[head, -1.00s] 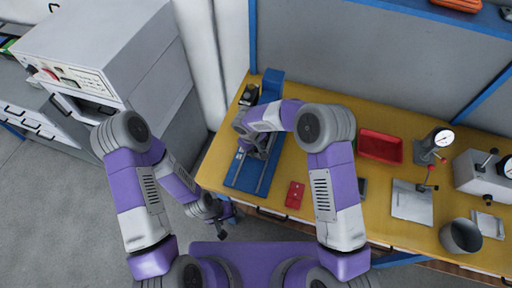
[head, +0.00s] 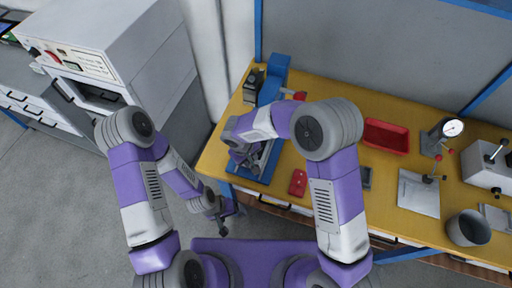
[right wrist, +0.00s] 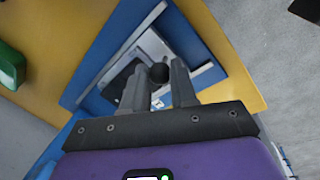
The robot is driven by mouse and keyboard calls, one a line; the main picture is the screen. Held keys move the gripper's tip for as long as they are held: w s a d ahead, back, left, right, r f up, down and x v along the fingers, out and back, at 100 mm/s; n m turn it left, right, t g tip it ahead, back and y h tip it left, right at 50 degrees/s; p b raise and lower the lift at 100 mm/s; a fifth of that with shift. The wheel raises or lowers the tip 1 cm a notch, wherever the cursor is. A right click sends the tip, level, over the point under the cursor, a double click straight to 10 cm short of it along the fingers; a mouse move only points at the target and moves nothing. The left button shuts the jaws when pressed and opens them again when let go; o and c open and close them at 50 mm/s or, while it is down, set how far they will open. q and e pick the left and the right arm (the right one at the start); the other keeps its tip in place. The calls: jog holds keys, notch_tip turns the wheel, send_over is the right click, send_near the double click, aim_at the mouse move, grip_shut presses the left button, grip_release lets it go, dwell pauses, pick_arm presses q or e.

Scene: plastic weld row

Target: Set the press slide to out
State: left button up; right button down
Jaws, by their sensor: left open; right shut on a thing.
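The blue press (head: 274,75) stands at the left end of the yellow bench, with its blue base reaching toward the front edge. My right gripper (head: 243,158) is low over the front part of that base; the arm hides much of the slide. In the right wrist view, my right gripper (right wrist: 158,92) is shut on the slide's handle, whose black ball knob (right wrist: 158,73) shows between the fingers. A pale metal slide plate (right wrist: 150,50) lies beyond it on the blue base (right wrist: 90,100). My left gripper (head: 226,218) is open and empty in front of the bench.
A red card-like piece (head: 298,182) lies right of the press. A red tray (head: 386,136), a gauge stand (head: 440,135) and a grey cup (head: 468,229) stand further right on the bench. A large grey machine (head: 120,50) stands at the left.

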jog(key=shift+s+a+f+b, duration=0.1)
jog(key=shift+s+a+b, duration=0.15)
jog(key=shift+s, duration=0.35)
jog(key=shift+s+a+b, duration=0.2)
jog(key=shift+s+b, duration=0.05)
jog(key=shift+s, duration=0.35)
jog(key=shift+s+a, duration=0.15)
jog(key=shift+s, duration=0.25)
jog(key=c, duration=0.9)
grip_release()
jog(key=shift+s, duration=0.1)
